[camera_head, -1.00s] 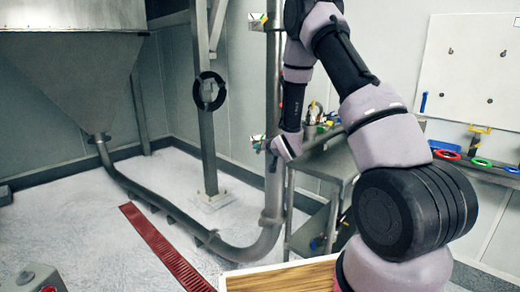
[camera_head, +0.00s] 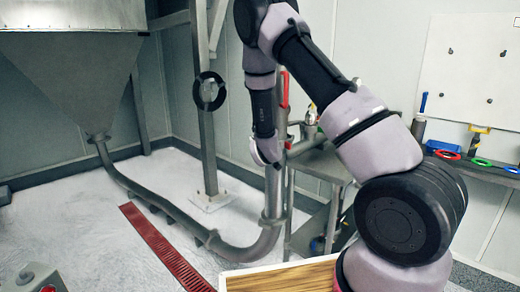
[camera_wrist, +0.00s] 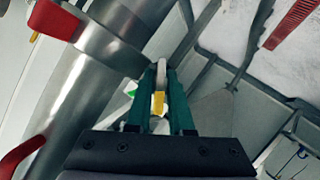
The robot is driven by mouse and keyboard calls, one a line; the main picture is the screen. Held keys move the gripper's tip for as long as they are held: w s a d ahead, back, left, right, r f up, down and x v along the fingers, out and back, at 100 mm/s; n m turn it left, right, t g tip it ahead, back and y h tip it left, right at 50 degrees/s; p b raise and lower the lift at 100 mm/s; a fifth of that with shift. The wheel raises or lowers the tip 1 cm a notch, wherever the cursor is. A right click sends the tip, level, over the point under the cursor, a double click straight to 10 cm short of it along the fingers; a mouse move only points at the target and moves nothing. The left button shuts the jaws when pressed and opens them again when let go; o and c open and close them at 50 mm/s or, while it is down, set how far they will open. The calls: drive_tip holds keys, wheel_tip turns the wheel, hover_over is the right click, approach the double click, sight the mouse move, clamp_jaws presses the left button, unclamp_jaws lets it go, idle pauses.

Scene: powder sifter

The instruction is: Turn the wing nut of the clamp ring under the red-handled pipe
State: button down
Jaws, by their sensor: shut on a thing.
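The metal pipe (camera_head: 273,190) stands upright in the head view, with a red handle (camera_head: 284,88) near its upper part. The pipe (camera_wrist: 75,85) runs diagonally across the left of the wrist view, with red handle parts (camera_wrist: 52,18) beside it. My gripper (camera_wrist: 158,88) has its green fingers closed around a small pale and yellow piece (camera_wrist: 159,103), which looks like the wing nut. The fingers hide part of it. In the head view my gripper (camera_head: 266,152) is against the pipe's left side and hides the clamp there. The clamp ring itself is not clear.
A metal side table (camera_head: 318,168) stands right of the pipe. A grey post (camera_head: 208,140) with a black ring rises behind on the left. A red floor grate (camera_head: 165,248) lies in front on the pale floor. A wooden board (camera_head: 285,276) is near the bottom.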

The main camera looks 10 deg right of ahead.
drive_tip(key=shift+n+h, duration=0.4)
drive_tip(key=shift+n, duration=0.3)
drive_tip(key=c, duration=0.9)
unclamp_jaws()
drive_tip(key=shift+c, duration=0.2)
drive_tip(key=v, duration=1)
drive_tip(key=shift+s, duration=0.4)
drive_tip(key=shift+a, duration=0.1)
